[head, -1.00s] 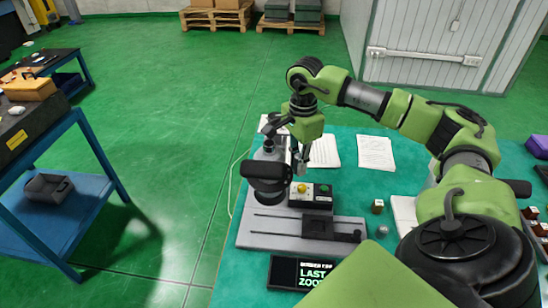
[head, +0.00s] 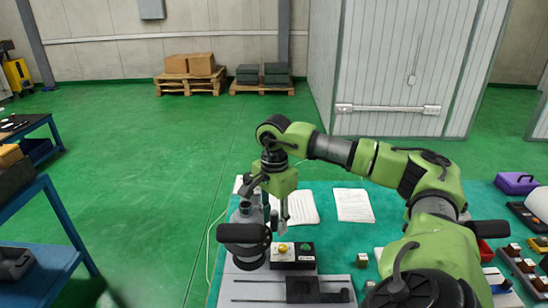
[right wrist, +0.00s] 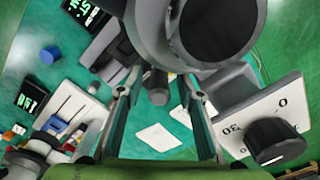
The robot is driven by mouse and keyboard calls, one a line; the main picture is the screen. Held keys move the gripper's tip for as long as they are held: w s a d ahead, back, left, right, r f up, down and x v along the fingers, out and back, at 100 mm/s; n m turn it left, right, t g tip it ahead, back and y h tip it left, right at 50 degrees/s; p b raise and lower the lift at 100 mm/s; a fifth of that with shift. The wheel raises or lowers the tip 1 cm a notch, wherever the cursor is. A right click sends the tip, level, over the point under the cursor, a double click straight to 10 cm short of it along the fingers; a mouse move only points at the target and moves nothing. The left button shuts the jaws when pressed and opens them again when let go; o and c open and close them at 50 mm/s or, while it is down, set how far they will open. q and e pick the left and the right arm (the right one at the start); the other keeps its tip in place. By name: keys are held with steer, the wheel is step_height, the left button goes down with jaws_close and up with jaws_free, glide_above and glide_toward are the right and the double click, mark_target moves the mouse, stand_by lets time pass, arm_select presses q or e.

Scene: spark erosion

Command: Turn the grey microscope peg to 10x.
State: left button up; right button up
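The microscope (head: 243,234) stands on a grey base at the near left of the green table, its black head facing me. In the right wrist view its dark round body (right wrist: 215,25) fills the top. A short dark grey peg (right wrist: 157,87) shows just below that body, between my fingers. My right gripper (head: 275,212) reaches down close beside the microscope. In the right wrist view the right gripper (right wrist: 160,82) is open, one finger on each side of the peg, with gaps showing. I cannot read the peg's zoom setting. My left gripper is not in view.
A box with yellow and green buttons (head: 292,255) stands right of the microscope. A white plate with a black knob (right wrist: 276,142) is close to the right finger in the wrist view. Paper sheets (head: 353,205) lie behind. A blue shelf cart (head: 40,255) stands left.

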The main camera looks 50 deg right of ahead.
mark_target(274, 212)
step_height(274, 212, up, 12)
stand_by(0.7)
